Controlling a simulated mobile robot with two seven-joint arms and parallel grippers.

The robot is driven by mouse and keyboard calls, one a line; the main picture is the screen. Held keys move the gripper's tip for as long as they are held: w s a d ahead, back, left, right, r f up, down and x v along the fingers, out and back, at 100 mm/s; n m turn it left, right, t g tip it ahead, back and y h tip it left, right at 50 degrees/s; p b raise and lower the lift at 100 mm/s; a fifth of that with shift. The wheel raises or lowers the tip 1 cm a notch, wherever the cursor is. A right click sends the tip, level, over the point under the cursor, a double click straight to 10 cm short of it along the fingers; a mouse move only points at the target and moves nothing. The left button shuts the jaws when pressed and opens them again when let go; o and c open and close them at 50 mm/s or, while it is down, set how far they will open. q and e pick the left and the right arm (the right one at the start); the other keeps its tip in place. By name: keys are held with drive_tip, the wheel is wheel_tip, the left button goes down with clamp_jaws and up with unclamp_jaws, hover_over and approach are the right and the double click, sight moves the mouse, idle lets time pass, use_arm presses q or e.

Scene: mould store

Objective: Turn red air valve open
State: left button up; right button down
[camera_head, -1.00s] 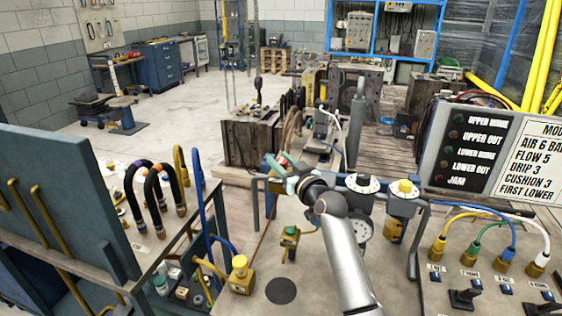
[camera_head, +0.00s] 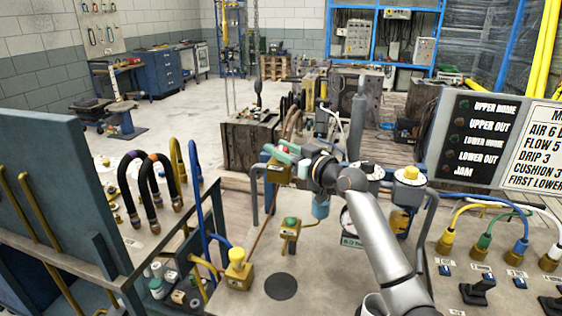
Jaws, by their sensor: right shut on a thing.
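My right arm comes in from the lower right, and its gripper (camera_head: 283,156) is at the air valve at the back of the grey bench. Its pale green fingers are shut on the valve's handle, which they mostly hide. The brass valve body (camera_head: 278,174) shows just below the fingers. I cannot tell the handle's exact angle. My left gripper is not in view.
A green-topped valve (camera_head: 291,226) and a yellow-knobbed one (camera_head: 237,266) stand on the bench in front. A yellow-topped unit (camera_head: 409,184) stands right of the arm. A gauge (camera_head: 350,228) is partly hidden by my arm. Blue pipes rise at left.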

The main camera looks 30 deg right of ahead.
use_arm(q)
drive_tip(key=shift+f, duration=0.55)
use_arm(e)
drive_tip(key=shift+y, duration=0.3)
drive_tip(key=shift+c, duration=2.2)
unclamp_jaws()
